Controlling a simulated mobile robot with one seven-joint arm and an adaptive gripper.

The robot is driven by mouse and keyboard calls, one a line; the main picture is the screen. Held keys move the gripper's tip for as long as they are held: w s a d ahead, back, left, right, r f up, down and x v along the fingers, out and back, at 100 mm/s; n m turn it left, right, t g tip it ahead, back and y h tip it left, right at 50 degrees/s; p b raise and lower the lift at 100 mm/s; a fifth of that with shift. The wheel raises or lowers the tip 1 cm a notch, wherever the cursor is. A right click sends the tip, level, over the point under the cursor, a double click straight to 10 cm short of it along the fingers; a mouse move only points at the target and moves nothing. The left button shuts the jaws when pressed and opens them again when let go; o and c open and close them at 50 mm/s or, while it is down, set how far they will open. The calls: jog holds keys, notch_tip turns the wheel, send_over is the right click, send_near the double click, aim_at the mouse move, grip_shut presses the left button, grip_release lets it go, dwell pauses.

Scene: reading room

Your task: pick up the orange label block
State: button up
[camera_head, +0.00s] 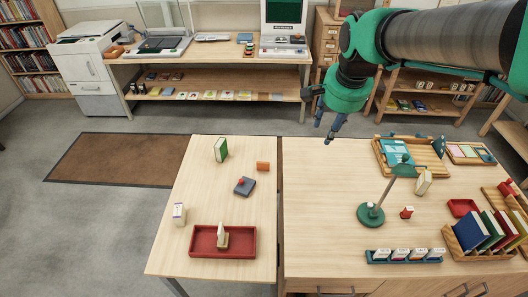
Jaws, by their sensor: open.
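A small orange block (263,166), which looks like the label block, lies on the left wooden table (200,200) near its right edge. My gripper (324,131) hangs in the air at upper centre, to the right of the block and farther back in the picture. Its dark fingers point down, and it is open with nothing seen between them. The gripper is clear of the block. Any writing on the block is too small to read.
A green book (220,149) stands left of the block. A red tray (240,241) is nearer. The right table holds a green lamp (371,213); its left part is clear.

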jog(key=w+a+f+m+g+p, duration=0.1)
jog(key=w+a+f+m, duration=0.3)
jog(key=w, duration=0.8)
jog(key=m+g+p, duration=0.3)
jog(key=m, duration=0.5)
send_over(263, 163)
notch_tip(263, 163, down, 31)
jog(key=shift+s+f, duration=0.1)
jog(key=shift+s, duration=0.1)
notch_tip(263, 163, down, 9)
jog(key=shift+r, duration=0.2)
jog(key=shift+w+f, duration=0.2)
jog(key=shift+f, duration=2.4)
